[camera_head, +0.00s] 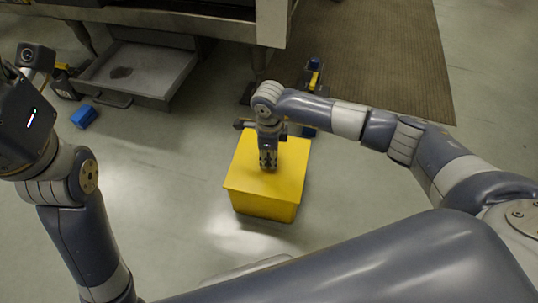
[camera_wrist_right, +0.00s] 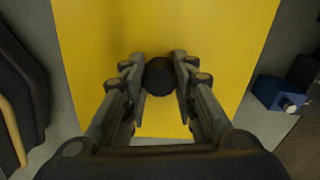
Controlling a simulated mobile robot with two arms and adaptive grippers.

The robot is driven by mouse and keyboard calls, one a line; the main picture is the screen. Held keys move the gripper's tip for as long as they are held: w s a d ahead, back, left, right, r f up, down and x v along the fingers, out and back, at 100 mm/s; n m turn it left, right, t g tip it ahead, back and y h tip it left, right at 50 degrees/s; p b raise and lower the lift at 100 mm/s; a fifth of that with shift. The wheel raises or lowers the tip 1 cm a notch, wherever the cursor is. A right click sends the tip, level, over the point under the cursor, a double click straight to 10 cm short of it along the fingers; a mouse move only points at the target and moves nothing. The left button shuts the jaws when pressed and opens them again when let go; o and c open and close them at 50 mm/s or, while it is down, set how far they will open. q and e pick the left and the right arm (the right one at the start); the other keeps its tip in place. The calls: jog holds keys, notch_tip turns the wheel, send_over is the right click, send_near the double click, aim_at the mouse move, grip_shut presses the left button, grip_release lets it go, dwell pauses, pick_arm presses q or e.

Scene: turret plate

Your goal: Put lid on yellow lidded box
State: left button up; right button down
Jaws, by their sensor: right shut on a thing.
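The yellow lidded box (camera_head: 265,202) stands on the floor in the middle of the head view. Its yellow lid (camera_head: 243,172) covers the top; whether it is fully seated I cannot tell. The lid also fills most of the right wrist view (camera_wrist_right: 100,40). My right gripper (camera_head: 268,165) points down over the lid's middle. In the right wrist view its fingers are shut on the lid's round black knob (camera_wrist_right: 160,76). My left arm comes in at the left of the head view; its fingers are not visible.
A machine with an open grey tray (camera_head: 140,75) stands at the back left. A blue block (camera_head: 84,116) lies on the floor near it. A blue object (camera_wrist_right: 278,95) is right of the box in the wrist view. A brown mat (camera_head: 375,55) lies at the back. Floor left of the box is clear.

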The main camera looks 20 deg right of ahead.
dwell(0.3)
jog(key=c, duration=1.2)
grip_release()
jog(key=o, duration=0.5)
